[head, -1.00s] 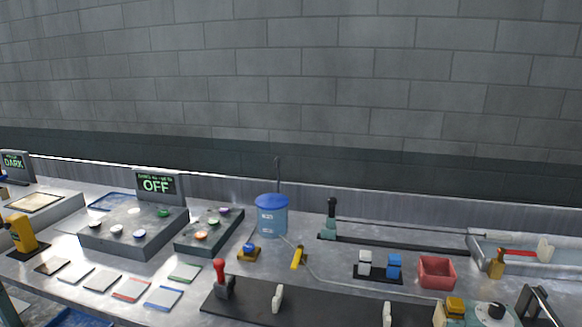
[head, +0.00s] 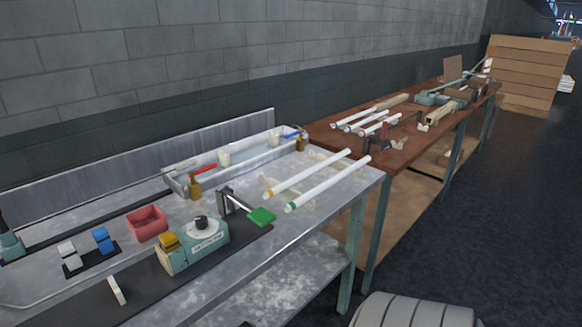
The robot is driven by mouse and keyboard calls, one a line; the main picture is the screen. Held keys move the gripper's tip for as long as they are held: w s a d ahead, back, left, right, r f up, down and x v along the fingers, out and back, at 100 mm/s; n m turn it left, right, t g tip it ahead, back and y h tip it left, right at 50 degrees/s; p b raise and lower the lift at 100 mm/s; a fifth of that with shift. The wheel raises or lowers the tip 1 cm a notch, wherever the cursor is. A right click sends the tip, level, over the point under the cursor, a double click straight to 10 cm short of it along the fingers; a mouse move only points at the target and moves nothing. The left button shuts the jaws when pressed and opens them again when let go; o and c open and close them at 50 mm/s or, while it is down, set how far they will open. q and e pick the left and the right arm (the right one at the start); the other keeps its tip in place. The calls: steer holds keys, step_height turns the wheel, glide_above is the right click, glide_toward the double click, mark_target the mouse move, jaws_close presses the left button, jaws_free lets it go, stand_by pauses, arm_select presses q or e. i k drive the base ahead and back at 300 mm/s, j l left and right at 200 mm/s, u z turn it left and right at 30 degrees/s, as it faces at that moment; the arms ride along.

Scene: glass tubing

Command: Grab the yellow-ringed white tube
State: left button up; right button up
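The white tube with a yellow ring (head: 308,173) lies slanting at the right end of the metal bench (head: 264,250), its yellow-marked end nearer the front left. A similar white tube with a green ring (head: 328,183) lies beside it on the right, roughly parallel and apart. Both seem to rest on pale supports (head: 272,183), partly hidden beneath them. Neither of my grippers is in view.
A metal tray (head: 178,186) with a red-handled tool (head: 205,168) stands behind the tubes. A teal device (head: 200,249) and a green paddle (head: 262,216) are to their left. A wooden bench (head: 425,126) holds more white tubes (head: 378,125) beyond. Dark floor (head: 500,230) is open at right.

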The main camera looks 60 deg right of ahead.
mark_target(267, 195)
steer(key=z, duration=2.05)
steer(key=i+l+u, duration=0.3)
steer(key=i+l, duration=0.15)
steer(key=l, duration=0.2)
steer(key=i+l+u, duration=0.1)
steer(key=l, duration=0.25)
steer(key=i+l+u, duration=0.15)
steer(key=i+l, duration=0.15)
steer(key=l, duration=0.05)
